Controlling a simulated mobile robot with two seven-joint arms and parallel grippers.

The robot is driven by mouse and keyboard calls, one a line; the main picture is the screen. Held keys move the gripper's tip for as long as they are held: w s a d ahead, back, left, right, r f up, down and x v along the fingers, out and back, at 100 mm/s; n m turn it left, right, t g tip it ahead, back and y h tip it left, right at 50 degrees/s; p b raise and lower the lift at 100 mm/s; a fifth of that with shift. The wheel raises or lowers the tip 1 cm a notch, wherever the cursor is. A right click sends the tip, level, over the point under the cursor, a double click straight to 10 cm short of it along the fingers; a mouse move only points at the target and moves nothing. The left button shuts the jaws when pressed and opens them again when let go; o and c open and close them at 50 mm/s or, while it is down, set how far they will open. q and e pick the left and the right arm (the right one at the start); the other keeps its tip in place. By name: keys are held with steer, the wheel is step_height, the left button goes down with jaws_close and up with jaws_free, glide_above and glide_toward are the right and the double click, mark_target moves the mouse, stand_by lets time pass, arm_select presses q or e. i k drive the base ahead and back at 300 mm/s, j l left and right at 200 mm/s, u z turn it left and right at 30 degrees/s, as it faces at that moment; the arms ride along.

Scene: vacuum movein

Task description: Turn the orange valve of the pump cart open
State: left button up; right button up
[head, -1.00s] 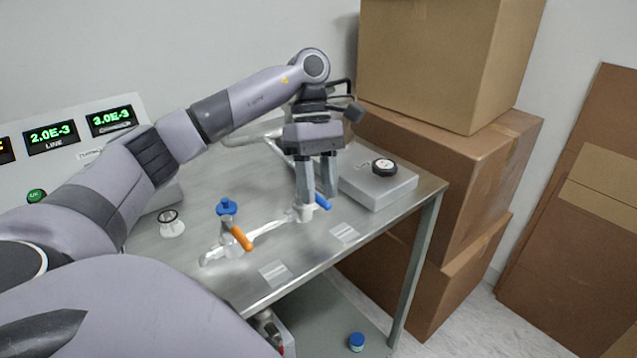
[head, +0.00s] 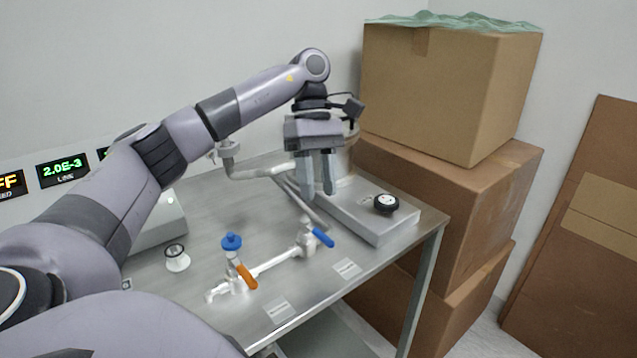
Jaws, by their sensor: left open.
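A blue valve handle (head: 323,237) sits at the pipe's right end and also slants down to the right. My left gripper (head: 319,190) points down, open and empty, above and behind the blue handle, apart from both handles. It is up and to the right of the orange handle. My right gripper is not in view.
The cart top (head: 205,215) also holds a grey box with a black knob (head: 386,204), a small white flanged fitting (head: 177,259) and labels. Cardboard boxes (head: 440,95) stack close at the right. A panel with digital readouts (head: 62,171) is at the left.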

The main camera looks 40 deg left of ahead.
mark_target(233, 261)
steer(key=k+l, duration=0.75)
steer(key=l, duration=0.2)
